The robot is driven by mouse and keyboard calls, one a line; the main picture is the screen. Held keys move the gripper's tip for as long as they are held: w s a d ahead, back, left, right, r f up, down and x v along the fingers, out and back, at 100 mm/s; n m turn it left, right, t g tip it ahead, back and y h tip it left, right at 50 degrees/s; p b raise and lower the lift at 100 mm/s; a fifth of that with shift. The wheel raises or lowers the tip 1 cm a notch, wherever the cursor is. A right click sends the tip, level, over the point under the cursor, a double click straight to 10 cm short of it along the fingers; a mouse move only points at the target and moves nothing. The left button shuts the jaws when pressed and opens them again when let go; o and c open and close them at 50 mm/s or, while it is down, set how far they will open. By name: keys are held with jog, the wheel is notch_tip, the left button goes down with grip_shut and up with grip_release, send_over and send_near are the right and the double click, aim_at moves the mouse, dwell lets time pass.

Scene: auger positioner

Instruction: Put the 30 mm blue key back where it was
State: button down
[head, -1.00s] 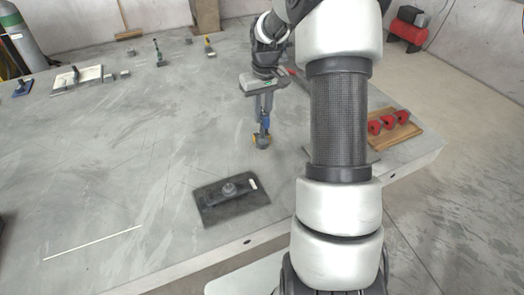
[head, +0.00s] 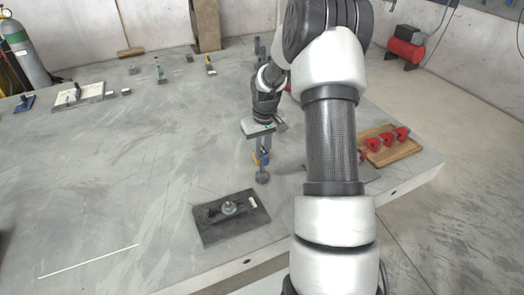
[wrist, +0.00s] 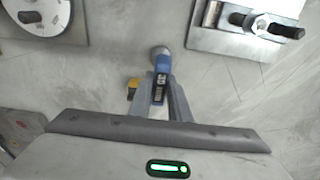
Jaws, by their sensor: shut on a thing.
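The blue key (wrist: 160,70) is in my gripper (wrist: 156,98), with pale lettering on its blue part and a round grey end pointing away from the fingers. In the head view the key (head: 264,157) hangs below my gripper, its grey end down. I cannot tell whether that end touches the table. My gripper is shut on the key. A small yellow piece (wrist: 132,88) shows just left of the fingers; I cannot tell what it belongs to. No marked place for the key can be made out for certain.
A dark plate (head: 258,222) with a black bar and grey knob lies near the front edge. A wooden board (head: 405,151) with red pieces is at the right edge. Small upright tools (head: 159,70) and a white tray (head: 92,91) stand farther back. The table's left middle is clear.

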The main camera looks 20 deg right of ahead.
jog(key=c, duration=1.6)
grip_release()
jog(key=shift+c, duration=0.2)
notch_tip(320, 180, up, 12)
jog(key=s, duration=0.1)
jog(key=shift+s+p, duration=0.2)
jog(key=shift+p, duration=0.2)
jog(key=shift+r, duration=0.1)
